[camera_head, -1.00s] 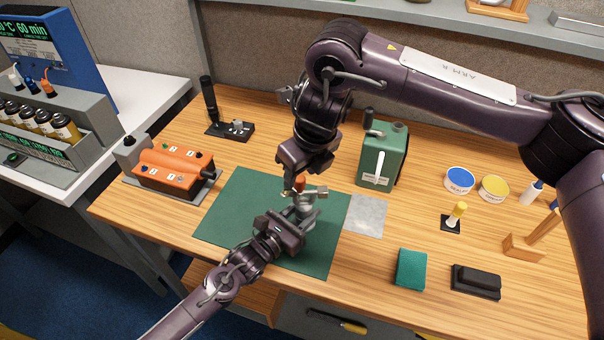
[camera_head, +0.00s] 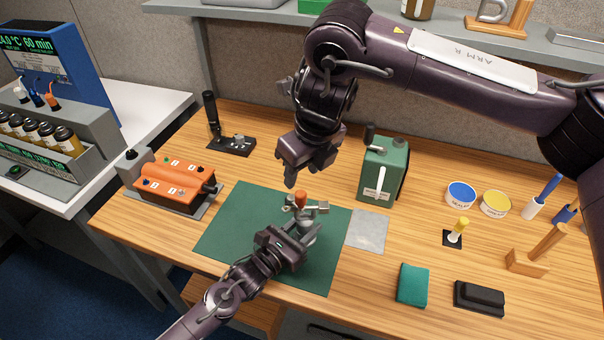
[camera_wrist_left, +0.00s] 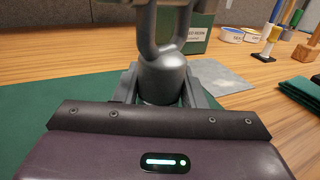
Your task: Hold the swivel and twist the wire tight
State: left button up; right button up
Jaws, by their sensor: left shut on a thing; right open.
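The grey metal swivel (camera_head: 306,229) stands upright on the green mat (camera_head: 232,222). Its rounded body shows close up in the left wrist view (camera_wrist_left: 163,75), between my left fingers. A crossbar fitting with an orange-red knob (camera_head: 301,199) sits on top of it. My left gripper (camera_head: 299,240) is shut on the swivel from the front left. My right gripper (camera_head: 306,180) is open and empty, pointing down, above and behind the knob and apart from it. I cannot make out the wire clearly.
A green can (camera_head: 382,170) stands behind right. The mat's left half is clear.

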pick_arm(q)
jog(key=o, duration=1.4)
jog(key=shift+c, duration=0.2)
jog(key=v, duration=1.2)
